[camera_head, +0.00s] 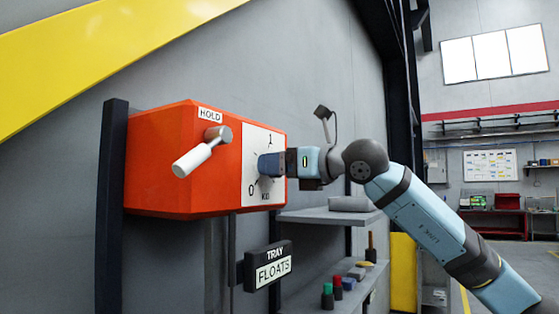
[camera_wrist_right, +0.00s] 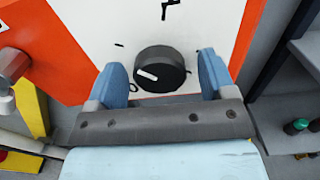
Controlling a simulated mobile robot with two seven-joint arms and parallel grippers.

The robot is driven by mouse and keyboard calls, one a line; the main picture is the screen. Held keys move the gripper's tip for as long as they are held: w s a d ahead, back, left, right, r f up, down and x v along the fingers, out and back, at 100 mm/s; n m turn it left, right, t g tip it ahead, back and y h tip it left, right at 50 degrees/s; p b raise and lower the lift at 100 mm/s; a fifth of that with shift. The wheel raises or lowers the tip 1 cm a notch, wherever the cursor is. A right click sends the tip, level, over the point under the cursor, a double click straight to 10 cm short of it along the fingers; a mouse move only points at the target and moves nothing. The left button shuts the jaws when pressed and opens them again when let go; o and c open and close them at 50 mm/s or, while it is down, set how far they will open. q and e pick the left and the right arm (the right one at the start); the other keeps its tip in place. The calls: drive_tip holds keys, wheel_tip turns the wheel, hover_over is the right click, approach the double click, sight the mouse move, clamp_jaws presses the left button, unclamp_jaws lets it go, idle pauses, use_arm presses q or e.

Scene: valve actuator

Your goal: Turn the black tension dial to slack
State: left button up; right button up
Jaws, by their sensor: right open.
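The black dial (camera_wrist_right: 160,70) is round and sits on the white scale plate (camera_head: 249,146) on the side of an orange box (camera_head: 165,160). In the right wrist view a white mark on the dial runs from near its middle toward the left. My right gripper (camera_wrist_right: 165,72) is open, with a blue finger on each side of the dial; no contact shows. In the head view my right gripper (camera_head: 268,164) is up against the plate and hides most of the dial. The plate shows a 1 at the top and a 0 at lower left. My left gripper is out of view.
A white lever (camera_head: 201,152) sticks out of the box's front under a HOLD label. A TRAY FLOATS sign (camera_head: 268,266) hangs below. Grey shelves (camera_head: 330,216) with small coloured items stand below and right of the box.

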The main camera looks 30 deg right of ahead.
drive_tip(key=c, duration=0.9)
drive_tip(key=shift+c, duration=0.2)
